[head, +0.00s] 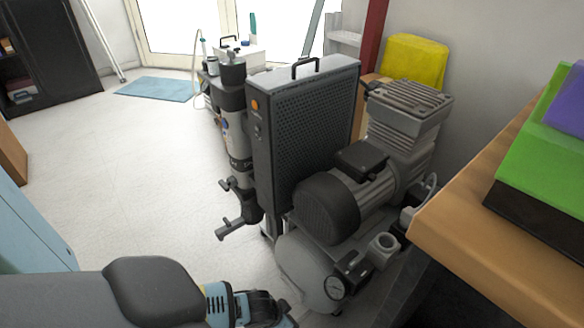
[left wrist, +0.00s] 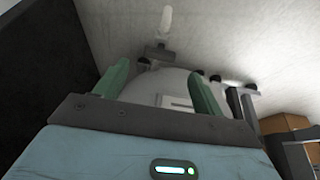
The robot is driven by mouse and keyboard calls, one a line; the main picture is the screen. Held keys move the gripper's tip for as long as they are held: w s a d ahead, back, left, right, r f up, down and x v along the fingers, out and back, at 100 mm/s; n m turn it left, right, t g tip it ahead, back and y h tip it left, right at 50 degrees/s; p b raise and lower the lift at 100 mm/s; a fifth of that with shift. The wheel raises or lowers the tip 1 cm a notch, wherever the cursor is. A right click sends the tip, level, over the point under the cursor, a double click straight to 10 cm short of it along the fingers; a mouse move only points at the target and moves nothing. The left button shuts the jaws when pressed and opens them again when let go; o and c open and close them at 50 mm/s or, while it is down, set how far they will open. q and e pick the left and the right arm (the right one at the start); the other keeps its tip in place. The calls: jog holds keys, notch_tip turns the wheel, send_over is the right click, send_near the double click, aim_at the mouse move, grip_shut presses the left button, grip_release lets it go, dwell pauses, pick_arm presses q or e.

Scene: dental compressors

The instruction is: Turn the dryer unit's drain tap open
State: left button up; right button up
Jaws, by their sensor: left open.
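The dryer unit (head: 305,130) is a tall dark box with a perforated front and a top handle, with grey filter cylinders (head: 234,130) on its left side. Grey tap-like fittings (head: 236,222) stick out at the bottom of the cylinders; I cannot tell which part is the drain tap's handle. My left arm comes in at the bottom of the head view, below these fittings; its fingers do not show there. In the left wrist view my left gripper (left wrist: 158,72) is open, its two green fingers apart and nothing held. My right gripper is out of view.
The compressor motor (head: 345,200) and its tank (head: 305,265) with a gauge (head: 335,287) stand right of the fittings. A wooden bench (head: 480,235) with coloured boxes is at the right. The floor (head: 130,180) left of the dryer unit is clear.

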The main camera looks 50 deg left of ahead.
pick_arm(q)
jog(key=b+x, duration=0.2)
jog(key=x, duration=0.2)
jog(key=shift+f, duration=0.15)
jog(key=shift+w+f+b, duration=0.3)
jog(key=shift+f+b, duration=0.15)
jog(key=shift+f, duration=0.1)
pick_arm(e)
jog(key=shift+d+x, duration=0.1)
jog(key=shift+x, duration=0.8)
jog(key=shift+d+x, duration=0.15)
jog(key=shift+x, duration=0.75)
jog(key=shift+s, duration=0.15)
pick_arm(q)
jog(key=c, duration=1)
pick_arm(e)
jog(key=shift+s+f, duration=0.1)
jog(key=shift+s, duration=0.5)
